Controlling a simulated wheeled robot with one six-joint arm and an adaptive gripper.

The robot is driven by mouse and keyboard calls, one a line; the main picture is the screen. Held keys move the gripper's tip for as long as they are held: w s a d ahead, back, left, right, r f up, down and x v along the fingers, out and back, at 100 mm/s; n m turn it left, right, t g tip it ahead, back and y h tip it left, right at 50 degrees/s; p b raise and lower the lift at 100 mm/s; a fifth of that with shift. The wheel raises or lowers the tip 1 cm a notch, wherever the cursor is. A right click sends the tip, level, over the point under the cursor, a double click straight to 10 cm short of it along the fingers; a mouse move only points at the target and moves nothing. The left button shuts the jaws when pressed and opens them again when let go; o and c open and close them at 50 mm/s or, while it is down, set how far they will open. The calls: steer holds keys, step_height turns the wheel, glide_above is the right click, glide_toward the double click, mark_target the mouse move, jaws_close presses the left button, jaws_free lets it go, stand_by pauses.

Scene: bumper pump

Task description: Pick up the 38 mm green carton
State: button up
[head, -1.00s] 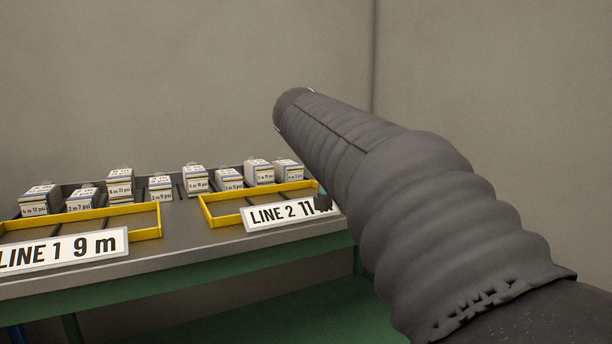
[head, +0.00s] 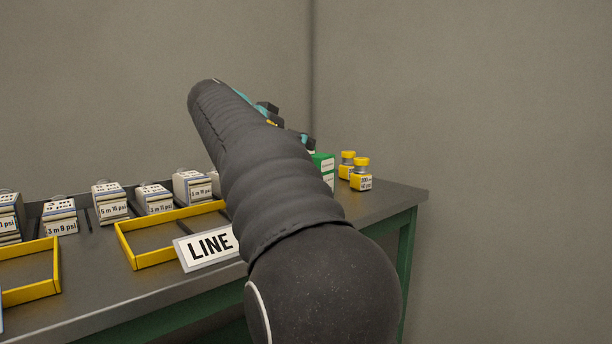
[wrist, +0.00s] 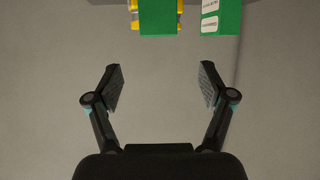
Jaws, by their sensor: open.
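In the head view a green and white carton (head: 326,168) stands on the bench's right part, partly hidden behind my arm. The wrist view shows two green shapes at the top edge: a green box (wrist: 157,18) with yellow behind it, and a green carton with white labels (wrist: 221,20). I cannot tell which of them is the 38 mm one. My gripper (wrist: 160,85) is open and empty, its fingers apart from both boxes, which lie above it in the wrist view. In the head view the gripper is mostly hidden behind my arm.
Two yellow-capped bottles (head: 361,175) stand right of the carton, near the bench's right end. Several white boxes (head: 110,202) stand along the back.

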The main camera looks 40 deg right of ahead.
mark_target(325, 159)
steer(key=x, duration=0.7)
steer(key=shift+w+d+f, duration=0.15)
steer(key=shift+w+f, duration=0.05)
steer(key=shift+w, duration=0.05)
steer(key=shift+s+f+x, duration=0.1)
steer(key=shift+s+x, duration=0.05)
steer(key=shift+x, duration=1.4)
steer(key=shift+s+f+x, duration=0.1)
steer(key=shift+x, duration=1.45)
steer(key=c, duration=1.1)
